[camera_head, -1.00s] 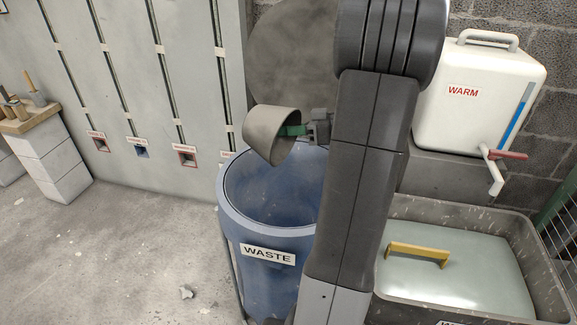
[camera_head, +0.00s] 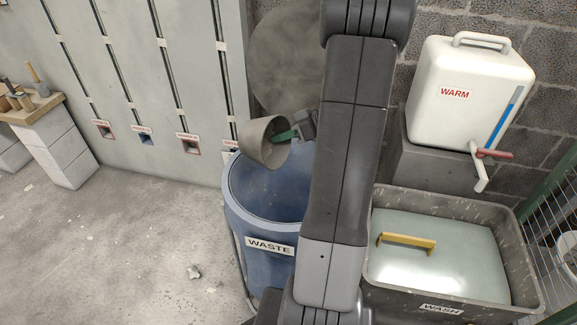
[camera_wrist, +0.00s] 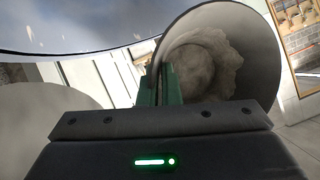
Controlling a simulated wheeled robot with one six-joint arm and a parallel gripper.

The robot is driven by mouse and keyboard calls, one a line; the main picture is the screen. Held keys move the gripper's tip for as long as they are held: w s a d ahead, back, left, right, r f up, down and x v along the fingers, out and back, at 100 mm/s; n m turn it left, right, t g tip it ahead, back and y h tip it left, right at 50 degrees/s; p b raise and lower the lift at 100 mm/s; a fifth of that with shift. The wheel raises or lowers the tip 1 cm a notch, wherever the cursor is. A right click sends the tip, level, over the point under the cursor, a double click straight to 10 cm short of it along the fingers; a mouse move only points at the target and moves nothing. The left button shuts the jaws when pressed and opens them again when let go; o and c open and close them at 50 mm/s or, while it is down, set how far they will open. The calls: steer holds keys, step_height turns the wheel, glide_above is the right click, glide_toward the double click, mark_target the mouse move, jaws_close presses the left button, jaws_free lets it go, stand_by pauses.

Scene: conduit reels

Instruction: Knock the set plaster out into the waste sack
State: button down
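My gripper (camera_head: 284,135) has green fingers shut on the wall of a grey mixing bowl (camera_head: 259,141). The bowl is tipped on its side above the back part of the blue waste sack (camera_head: 277,288), which has a WASTE label and an open, round top. In the wrist view the fingers (camera_wrist: 161,84) grip the near edge of the bowl (camera_wrist: 254,50). A pale, lumpy mass of plaster (camera_wrist: 196,66) is still inside, against the bowl's bottom and wall. The inside of the bowl is mostly hidden in the head view.
A block bench (camera_head: 62,155) with tools is at the left. The floor between is clear apart from crumbs.

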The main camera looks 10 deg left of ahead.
mark_target(268, 131)
steer(key=shift+w+a+r+h+p, duration=0.1)
steer(key=shift+w+a+h+p, duration=0.15)
steer(key=shift+a+h+p, duration=0.95)
steer(key=shift+w+f+g+p, duration=0.1)
steer(key=shift+f+g+p, duration=0.2)
steer(key=shift+p, duration=0.65)
steer(key=h+p, duration=0.1)
steer(key=r+h+p, duration=0.1)
steer(key=p, duration=0.1)
steer(key=m+h+p, duration=0.1)
steer(key=p, duration=0.1)
steer(key=shift+w+a+r+g+h, duration=0.1)
steer(key=shift+a+r+g+h, duration=0.2)
steer(key=shift+a+h, duration=0.1)
steer(key=h+p, duration=0.1)
steer(key=f+h+p, duration=0.1)
steer(key=shift+w+a+g+p, duration=0.15)
steer(key=shift+a+g+p, duration=0.15)
steer(key=shift+a, duration=0.1)
steer(key=shift+w+a+r+m+g+h+p, duration=0.15)
steer(key=shift+w+a+m+g+h+p, duration=0.15)
steer(key=shift+a+h+p, duration=0.95)
steer(key=shift+w+a+r+m+g+h+p, duration=0.1)
steer(key=shift+w+a+m+g+h+p, duration=0.2)
steer(key=shift+a+h+p, duration=0.9)
steer(key=shift+w+a+r+m+g+h+p, duration=0.3)
steer(key=shift+h+p, duration=0.55)
steer(key=shift+p, duration=1)
steer(key=shift+a+f, duration=0.1)
steer(key=shift+f, duration=0.05)
